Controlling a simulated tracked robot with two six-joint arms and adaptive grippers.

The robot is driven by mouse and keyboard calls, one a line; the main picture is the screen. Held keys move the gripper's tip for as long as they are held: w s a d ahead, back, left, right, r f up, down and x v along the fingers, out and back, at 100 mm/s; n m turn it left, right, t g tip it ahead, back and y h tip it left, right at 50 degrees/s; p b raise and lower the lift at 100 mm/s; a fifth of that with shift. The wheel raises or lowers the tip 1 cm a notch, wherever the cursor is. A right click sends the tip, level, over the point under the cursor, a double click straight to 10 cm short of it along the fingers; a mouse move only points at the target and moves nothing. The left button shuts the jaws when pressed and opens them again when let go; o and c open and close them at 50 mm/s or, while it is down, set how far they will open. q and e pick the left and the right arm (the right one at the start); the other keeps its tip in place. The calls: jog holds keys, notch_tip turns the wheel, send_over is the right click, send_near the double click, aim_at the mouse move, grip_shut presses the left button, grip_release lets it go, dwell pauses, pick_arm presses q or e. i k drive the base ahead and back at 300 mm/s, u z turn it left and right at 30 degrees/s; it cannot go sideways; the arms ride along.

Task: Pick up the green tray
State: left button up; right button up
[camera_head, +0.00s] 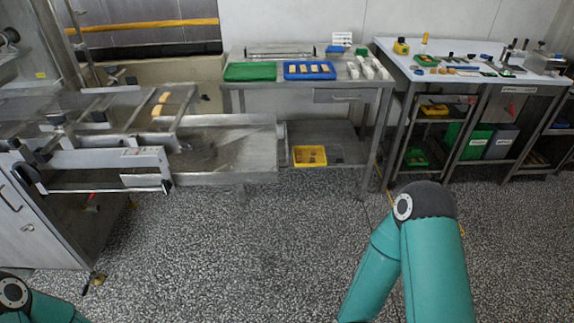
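A flat green tray (250,72) lies on the left part of the steel table at the back. It looks empty. A blue tray (309,70) with several light bars in it sits just to its right, on the same table. My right arm shows as teal links at the lower right, far from the green tray. Only a small part of my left arm shows at the bottom left corner. Neither gripper is in the picture.
A steel machine with a mesh belt (85,112) and a catch tray (230,140) fills the left. A yellow crate (310,156) sits on the steel table's lower shelf. A cluttered bench (392,52) stands at the right. The speckled floor (250,250) in front is clear.

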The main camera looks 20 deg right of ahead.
aim_at(250, 71)
jog(key=z, duration=0.25)
jog(key=k, duration=0.25)
jog(key=u, duration=1)
jog(key=i, duration=0.1)
jog(key=z, duration=2.7)
jog(key=i, duration=1.1)
jog(key=u, duration=3.55)
jog(key=k, duration=0.1)
jog(key=z, duration=1.5)
jog(key=i, duration=1)
jog(key=z, duration=0.05)
